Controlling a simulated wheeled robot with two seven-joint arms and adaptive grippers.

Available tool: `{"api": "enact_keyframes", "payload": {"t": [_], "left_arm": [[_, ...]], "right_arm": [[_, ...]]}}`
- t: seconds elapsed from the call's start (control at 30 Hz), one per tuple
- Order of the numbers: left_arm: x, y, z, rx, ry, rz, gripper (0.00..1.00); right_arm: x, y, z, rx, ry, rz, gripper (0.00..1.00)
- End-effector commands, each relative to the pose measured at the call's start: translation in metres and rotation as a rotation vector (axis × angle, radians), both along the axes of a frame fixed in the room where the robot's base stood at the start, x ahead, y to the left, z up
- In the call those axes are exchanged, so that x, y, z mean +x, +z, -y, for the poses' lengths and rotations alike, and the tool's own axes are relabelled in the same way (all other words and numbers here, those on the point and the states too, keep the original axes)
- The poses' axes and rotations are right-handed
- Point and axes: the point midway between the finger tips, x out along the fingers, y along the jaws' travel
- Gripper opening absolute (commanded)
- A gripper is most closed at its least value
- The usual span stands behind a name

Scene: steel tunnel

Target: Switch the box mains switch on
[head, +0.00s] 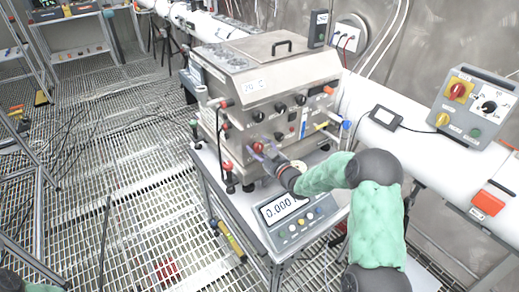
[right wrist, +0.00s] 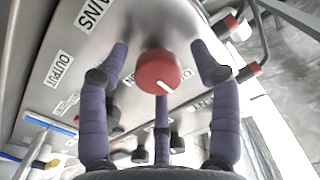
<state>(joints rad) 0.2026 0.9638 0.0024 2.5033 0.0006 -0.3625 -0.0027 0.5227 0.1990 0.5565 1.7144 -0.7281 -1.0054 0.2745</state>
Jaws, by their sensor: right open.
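The steel box (head: 262,90) stands on a small white-topped cart in the head view, with black knobs and red and black sockets on its front. A red rotary knob (right wrist: 158,72) with a white pointer line shows in the right wrist view, close to a label reading MAINS. It also shows low on the box front in the head view (head: 258,147). My right gripper (head: 266,153) is at this knob. In the right wrist view its purple fingers (right wrist: 163,75) are spread open on either side of the knob, with visible gaps. My left gripper is not in view.
A digital meter (head: 285,208) reading 0.000 sits on the cart below my right arm. A grey control box (head: 473,108) with red, yellow and black controls is on the white pipe at right. The grating floor at left is mostly clear.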

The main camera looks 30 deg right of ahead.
Motion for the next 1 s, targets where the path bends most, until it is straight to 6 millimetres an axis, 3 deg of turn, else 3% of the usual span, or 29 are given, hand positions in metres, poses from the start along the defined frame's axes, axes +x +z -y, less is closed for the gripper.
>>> {"api": "enact_keyframes", "payload": {"t": [0.27,0.4,0.47,1.0], "left_arm": [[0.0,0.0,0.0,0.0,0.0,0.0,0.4],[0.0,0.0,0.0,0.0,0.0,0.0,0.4],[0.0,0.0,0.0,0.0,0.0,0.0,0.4],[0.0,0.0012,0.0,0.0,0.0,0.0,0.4]], "right_arm": [[0.0012,0.0003,0.0003,0.0,-0.001,0.0,0.64],[0.0011,0.0002,0.0003,0.0,-0.001,0.0,0.24],[0.0011,0.0005,0.0002,0.0,0.0,0.001,0.09],[0.0018,0.0031,0.0009,0.123,0.001,-0.003,0.09]]}}
